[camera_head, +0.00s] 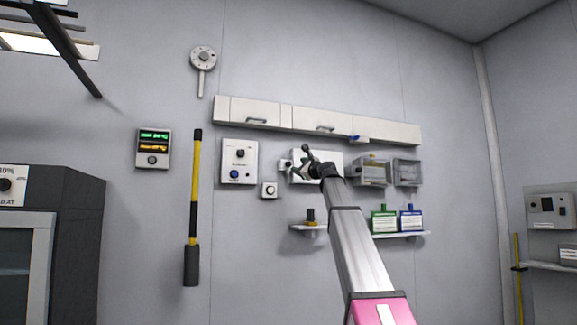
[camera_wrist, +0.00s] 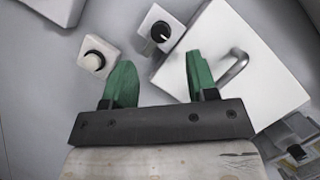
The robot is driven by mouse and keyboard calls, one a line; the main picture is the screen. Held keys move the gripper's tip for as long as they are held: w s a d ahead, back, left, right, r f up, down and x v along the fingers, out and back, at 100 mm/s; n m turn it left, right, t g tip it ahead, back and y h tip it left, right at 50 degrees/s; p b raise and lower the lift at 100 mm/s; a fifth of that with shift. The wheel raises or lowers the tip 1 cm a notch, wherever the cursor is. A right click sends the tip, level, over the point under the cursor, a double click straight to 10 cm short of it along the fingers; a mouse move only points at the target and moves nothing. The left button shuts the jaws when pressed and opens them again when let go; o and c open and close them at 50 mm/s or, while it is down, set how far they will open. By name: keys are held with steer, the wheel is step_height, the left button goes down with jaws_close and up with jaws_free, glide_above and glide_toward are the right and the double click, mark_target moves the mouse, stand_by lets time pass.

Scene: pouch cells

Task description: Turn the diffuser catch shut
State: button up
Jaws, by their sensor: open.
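A white panel (camera_wrist: 245,75) with a grey bar handle (camera_wrist: 235,66) is tilted in the wrist view. At its corner is a small white block with a black turn knob (camera_wrist: 160,32) bearing a white line; this looks like the catch, though no label is readable. In the head view the panel (camera_head: 331,160) is partly behind my gripper (camera_head: 303,164), and the block (camera_head: 285,165) shows at its left. In the wrist view my gripper (camera_wrist: 161,72) is open, with nothing between its green fingers. The knob appears beyond the fingertips; the right finger overlaps the panel.
A white dial on a small plate (camera_wrist: 95,57) is near the left finger. Cabinets (camera_head: 320,118) run above. Clear boxes (camera_head: 371,172) hang at the right. A shelf (camera_head: 400,236) holds green and blue containers. A yellow-black pole (camera_head: 195,190) stands left.

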mark_target(290, 163)
steer(key=x, duration=0.8)
steer(key=shift+w, duration=0.15)
